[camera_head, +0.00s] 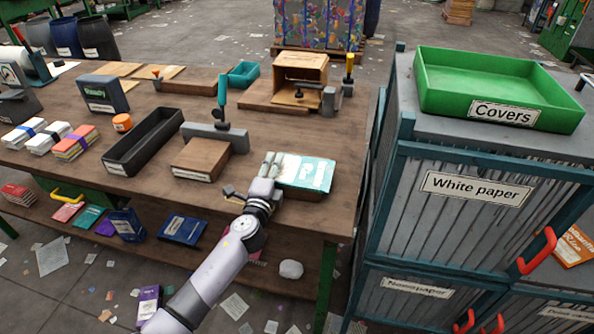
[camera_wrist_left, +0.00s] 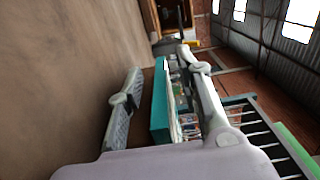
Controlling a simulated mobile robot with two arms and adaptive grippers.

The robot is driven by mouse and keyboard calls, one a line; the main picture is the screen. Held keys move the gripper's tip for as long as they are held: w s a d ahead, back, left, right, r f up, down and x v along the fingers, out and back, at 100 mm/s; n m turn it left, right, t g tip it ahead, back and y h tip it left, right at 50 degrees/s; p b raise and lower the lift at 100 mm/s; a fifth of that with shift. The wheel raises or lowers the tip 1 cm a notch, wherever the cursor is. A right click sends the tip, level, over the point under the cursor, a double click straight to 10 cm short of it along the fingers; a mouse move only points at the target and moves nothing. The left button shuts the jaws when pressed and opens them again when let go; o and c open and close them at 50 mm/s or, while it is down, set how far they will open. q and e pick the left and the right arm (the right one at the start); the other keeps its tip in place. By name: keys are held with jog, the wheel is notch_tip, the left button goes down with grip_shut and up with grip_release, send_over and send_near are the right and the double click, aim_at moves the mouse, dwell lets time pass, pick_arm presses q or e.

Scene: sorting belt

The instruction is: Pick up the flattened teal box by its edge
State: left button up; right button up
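The flattened teal box (camera_head: 312,173), with white patches and lettering on its face, lies flat near the front right edge of the wooden table. It seems to rest on a low brown block. My left gripper (camera_head: 268,165) is at the box's left edge. In the left wrist view the teal box (camera_wrist_left: 160,103) shows between the two spread fingers of my left gripper (camera_wrist_left: 160,64). One finger is over the printed face; the other is on the opposite side with a visible gap. I cannot tell whether the first finger touches. My right gripper is not in view.
A clamp stand on a wooden block (camera_head: 198,160) and a long black tray (camera_head: 144,142) stand left of the gripper. A wooden box (camera_head: 301,70) is behind. A grey cabinet (camera_head: 450,215) carrying a green "Covers" tray (camera_head: 500,115) stands to the right.

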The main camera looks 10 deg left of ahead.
pick_arm(q)
jog(key=shift+c, duration=0.5)
jog(key=c, duration=0.7)
jog(key=shift+r, duration=0.1)
